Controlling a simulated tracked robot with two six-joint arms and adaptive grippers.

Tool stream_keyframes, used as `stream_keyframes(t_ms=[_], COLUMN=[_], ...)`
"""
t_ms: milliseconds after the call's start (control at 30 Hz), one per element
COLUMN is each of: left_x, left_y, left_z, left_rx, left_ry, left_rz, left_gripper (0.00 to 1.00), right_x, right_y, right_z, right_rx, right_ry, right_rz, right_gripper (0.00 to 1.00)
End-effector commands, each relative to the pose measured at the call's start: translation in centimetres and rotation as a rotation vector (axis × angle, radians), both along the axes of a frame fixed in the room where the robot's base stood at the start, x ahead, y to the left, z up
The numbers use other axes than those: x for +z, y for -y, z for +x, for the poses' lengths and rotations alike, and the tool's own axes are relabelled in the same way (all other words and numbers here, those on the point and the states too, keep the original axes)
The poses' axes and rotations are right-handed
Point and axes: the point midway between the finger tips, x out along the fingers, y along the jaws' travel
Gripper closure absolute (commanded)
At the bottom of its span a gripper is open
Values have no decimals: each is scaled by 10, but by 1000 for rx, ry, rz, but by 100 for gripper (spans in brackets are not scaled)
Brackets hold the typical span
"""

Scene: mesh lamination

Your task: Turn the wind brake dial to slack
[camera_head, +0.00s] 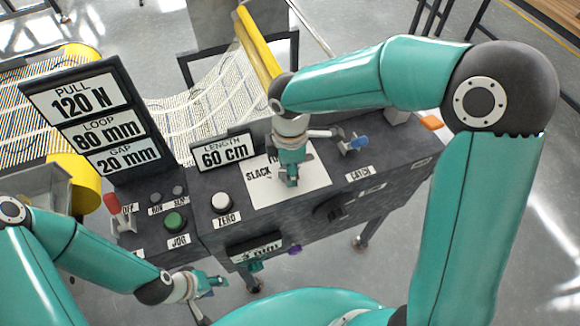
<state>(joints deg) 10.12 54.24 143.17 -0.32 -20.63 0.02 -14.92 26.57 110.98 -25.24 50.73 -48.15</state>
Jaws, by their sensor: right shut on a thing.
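The white brake plate (315,193) on top of the dark control console carries the word SLACK at its left. Part of another word shows above it, cut off by my gripper. My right gripper (291,181) reaches down onto the middle of this plate and is shut on the wind brake dial, which it hides almost wholly. I cannot see which way the dial points. My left gripper (214,284) hangs low in front of the console, apart from it. It is too small to tell whether its fingers are open or shut.
A sign (85,115) reads PULL 120 N, LOOP 80 mm, GAP 20 mm. A smaller sign (224,152) reads LENGTH 60 cm. Mesh (205,100) hangs behind.

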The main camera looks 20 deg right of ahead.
Motion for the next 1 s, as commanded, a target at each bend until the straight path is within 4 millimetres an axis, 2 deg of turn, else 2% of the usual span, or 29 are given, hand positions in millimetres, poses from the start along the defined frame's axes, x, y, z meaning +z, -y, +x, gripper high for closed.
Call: stream_keyframes(t_ms=[300,333,467,800,1000], left_x=[0,0,0,1,1], left_y=[0,0,0,0,0], left_z=[0,0,0,0,0], left_rx=[0,0,0,0,0], left_ry=[0,0,0,0,0], left_rz=[0,0,0,0,0], left_gripper=[60,60,60,60,60], right_x=[2,2,2,2,19], right_y=[0,0,0,0,0], right_z=[3,3,2,1,2], right_rx=[6,6,5,4,3], right_ry=[10,10,8,3,6], right_rz=[-1,-1,0,0,0], right_gripper=[93,55,34,34,34])
